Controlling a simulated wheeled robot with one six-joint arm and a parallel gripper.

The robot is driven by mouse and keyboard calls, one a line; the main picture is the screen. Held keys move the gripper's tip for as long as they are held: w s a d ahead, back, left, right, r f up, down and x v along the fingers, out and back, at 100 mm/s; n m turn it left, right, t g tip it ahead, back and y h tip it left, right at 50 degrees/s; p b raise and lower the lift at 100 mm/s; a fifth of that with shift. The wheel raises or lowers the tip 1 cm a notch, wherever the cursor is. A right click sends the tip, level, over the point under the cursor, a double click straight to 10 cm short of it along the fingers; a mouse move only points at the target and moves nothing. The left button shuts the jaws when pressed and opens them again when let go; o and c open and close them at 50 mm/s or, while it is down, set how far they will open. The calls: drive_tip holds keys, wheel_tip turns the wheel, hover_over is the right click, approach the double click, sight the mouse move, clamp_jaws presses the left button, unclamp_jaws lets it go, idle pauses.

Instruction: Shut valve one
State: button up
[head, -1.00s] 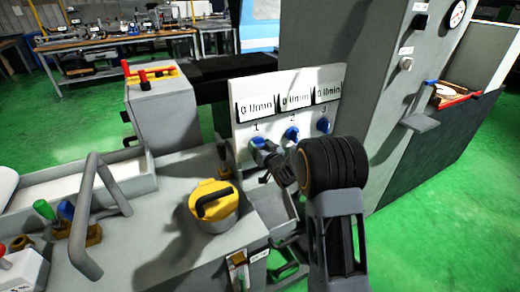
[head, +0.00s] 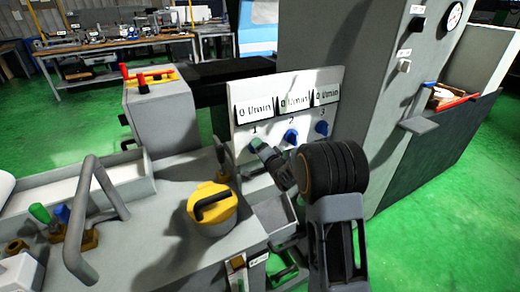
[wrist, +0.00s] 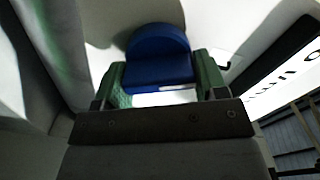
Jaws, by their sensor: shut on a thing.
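Valve one is a blue knob (wrist: 160,58) under the number 1 on the white valve panel (head: 330,90). In the head view my gripper (head: 258,146) is at this knob and hides most of it. In the wrist view the green finger pads stand on both sides of the blue knob, and my gripper is shut on it. The display above valve one reads 0 l/min. The blue knobs of valve two (head: 291,135) and valve three (head: 321,128) sit to the right on the same panel.
A yellow-lidded pot (head: 212,208) stands on the grey machine bed, left of my arm. A bent grey handle (head: 95,215) rises at the left. A tall grey cabinet (head: 335,45) stands right behind the panel. Green floor is open at the right.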

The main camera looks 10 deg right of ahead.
drive_tip(key=m, duration=0.5)
drive_tip(key=shift+f+p, duration=0.1)
drive_tip(key=shift+p, duration=0.3)
drive_tip(key=shift+m, duration=0.3)
drive_tip(key=o, duration=0.9)
drive_tip(key=v, duration=1.3)
drive_tip(key=shift+s, duration=0.35)
drive_tip(key=shift+d+f, duration=0.1)
